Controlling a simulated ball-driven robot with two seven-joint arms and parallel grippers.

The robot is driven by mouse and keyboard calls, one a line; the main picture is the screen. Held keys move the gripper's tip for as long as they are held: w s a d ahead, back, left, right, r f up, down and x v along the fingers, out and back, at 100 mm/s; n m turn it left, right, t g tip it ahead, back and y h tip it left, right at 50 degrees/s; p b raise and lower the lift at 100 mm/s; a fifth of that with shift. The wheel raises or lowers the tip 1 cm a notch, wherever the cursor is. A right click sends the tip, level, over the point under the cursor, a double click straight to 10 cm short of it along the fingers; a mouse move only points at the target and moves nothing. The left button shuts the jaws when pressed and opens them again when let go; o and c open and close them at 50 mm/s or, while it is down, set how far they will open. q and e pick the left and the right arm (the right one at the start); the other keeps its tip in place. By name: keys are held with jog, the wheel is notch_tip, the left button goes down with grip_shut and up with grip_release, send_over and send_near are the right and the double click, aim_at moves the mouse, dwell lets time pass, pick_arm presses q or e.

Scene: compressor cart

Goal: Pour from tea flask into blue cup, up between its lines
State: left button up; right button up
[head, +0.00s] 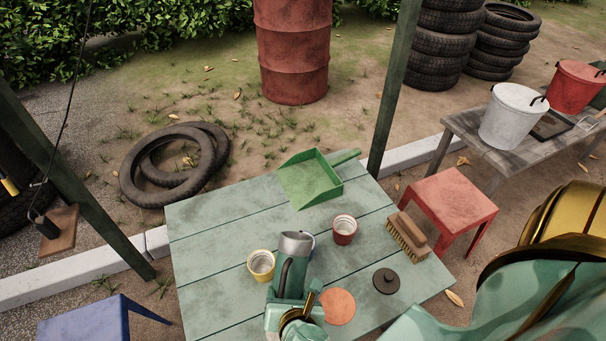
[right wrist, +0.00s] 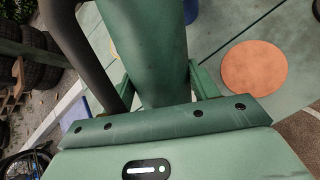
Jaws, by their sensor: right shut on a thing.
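The tea flask (head: 297,243) has a green body, a grey metal top and a dark handle. My right gripper (head: 293,310) is shut on it over the near part of the table. In the right wrist view the flask's green body (right wrist: 150,45) sits between the fingers, its dark handle at the left. My left gripper is not in view.
On the green table (head: 215,240) are a yellow cup (head: 261,264), a red cup (head: 344,230), a dustpan (head: 312,180), a brush (head: 408,238), a dark lid (head: 386,281) and an orange disc (head: 338,306). The table's left side is clear. A red stool (head: 450,200) stands at right.

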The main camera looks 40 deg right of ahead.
jog(key=shift+a+f+g+y+p, duration=0.1)
jog(key=shift+a+g+y+p, duration=0.1)
jog(key=shift+g+y+p, duration=0.5)
dwell(1.3)
jog(key=shift+s+f+m, duration=0.1)
jog(key=shift+f+m, duration=0.1)
jog(key=shift+m, duration=0.1)
dwell(1.0)
